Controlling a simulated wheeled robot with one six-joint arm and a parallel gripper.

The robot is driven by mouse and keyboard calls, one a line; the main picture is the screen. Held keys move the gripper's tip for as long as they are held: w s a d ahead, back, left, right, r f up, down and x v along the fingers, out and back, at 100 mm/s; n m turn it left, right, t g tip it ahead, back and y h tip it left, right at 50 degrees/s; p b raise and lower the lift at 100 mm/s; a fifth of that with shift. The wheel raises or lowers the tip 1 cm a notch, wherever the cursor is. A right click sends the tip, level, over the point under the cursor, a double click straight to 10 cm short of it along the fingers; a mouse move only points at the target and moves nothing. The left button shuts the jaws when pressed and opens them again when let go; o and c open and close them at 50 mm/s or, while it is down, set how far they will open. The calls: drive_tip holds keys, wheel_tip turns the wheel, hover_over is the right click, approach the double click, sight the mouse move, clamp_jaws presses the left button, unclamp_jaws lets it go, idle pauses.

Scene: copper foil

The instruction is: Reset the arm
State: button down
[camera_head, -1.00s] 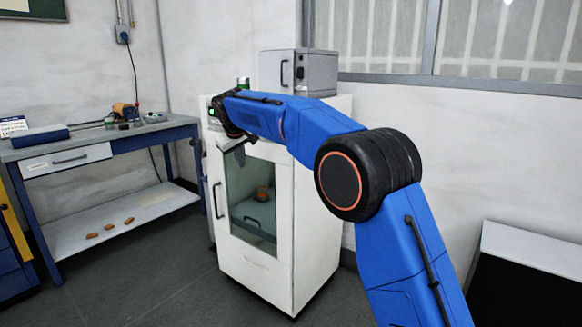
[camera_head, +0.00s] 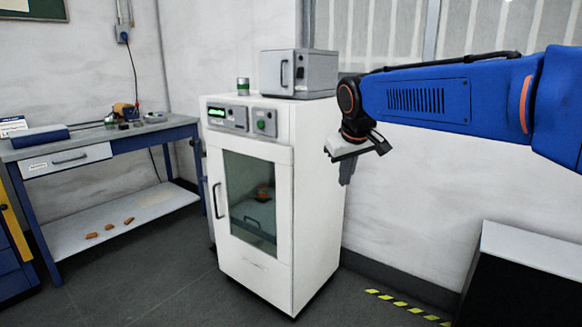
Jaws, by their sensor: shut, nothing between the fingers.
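My blue arm (camera_head: 430,92) reaches in from the right edge of the head view. My gripper (camera_head: 346,172) hangs at its end, pointing down, just right of the white cabinet as seen in the picture. It is shut with nothing in it. The white cabinet (camera_head: 320,200) stands on the floor with its glass door (camera_head: 250,200) closed. An orange-brown object (camera_head: 262,191) shows dimly behind the glass.
A small grey box (camera_head: 312,72) and a green-banded can (camera_head: 243,86) stand on the cabinet. A blue workbench (camera_head: 150,132) with tools is at left. A black, white-topped unit (camera_head: 525,255) stands at lower right. Yellow-striped floor tape (camera_head: 400,303) lies between.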

drive_tip(key=s+d+f+m, duration=0.1)
drive_tip(key=s+d+f, duration=0.3)
drive_tip(key=s, duration=0.5)
drive_tip(key=s+d+f+m, duration=0.1)
drive_tip(key=s+d+f, duration=0.1)
drive_tip(key=s+d, duration=0.5)
drive_tip(key=s+d+f+m, duration=0.1)
drive_tip(key=s+f, duration=0.5)
drive_tip(key=s, duration=0.3)
drive_tip(key=s+d+f+m, duration=0.1)
drive_tip(key=s+d+f, duration=0.1)
drive_tip(key=s+f, duration=0.4)
drive_tip(key=s, duration=0.3)
drive_tip(key=shift+d+f+g, duration=0.25)
drive_tip(key=shift+f+g, duration=0.05)
drive_tip(key=shift+f, duration=0.05)
drive_tip(key=shift+w+a, duration=0.1)
drive_tip(key=shift+a, duration=0.05)
